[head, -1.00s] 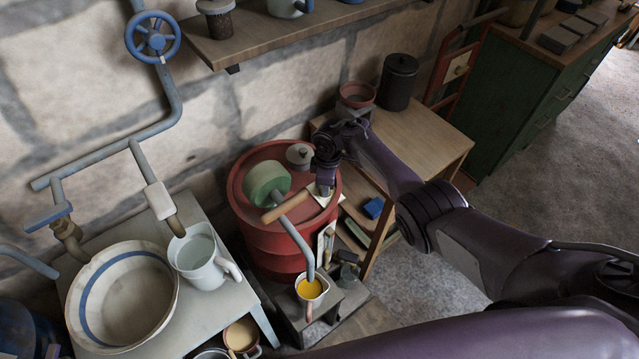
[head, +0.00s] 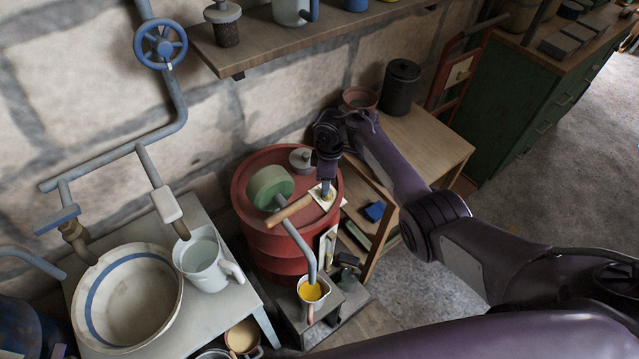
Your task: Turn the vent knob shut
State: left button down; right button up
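The red drum (head: 285,240) stands in the middle of the head view. On its top, a small yellowish piece (head: 327,196) sits on a pale plate near the right rim; it looks like the vent knob, but it is too small to be sure. My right gripper (head: 326,187) points down right above or at this piece. Its fingers are small and dark, so I cannot tell if they touch it or how far apart they are. A grey round cap (head: 301,158) sits at the back of the drum top. My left gripper is not in view.
A green round part (head: 269,187), a wooden handle (head: 290,211) and a grey spout pipe (head: 300,243) are close left of my gripper. The spout ends over a cup (head: 313,290) with yellow liquid. A wooden table (head: 430,140) stands right of the drum.

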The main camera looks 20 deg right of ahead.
jog(key=shift+r, duration=1.45)
jog(key=shift+s+f, duration=0.1)
jog(key=shift+s, duration=0.05)
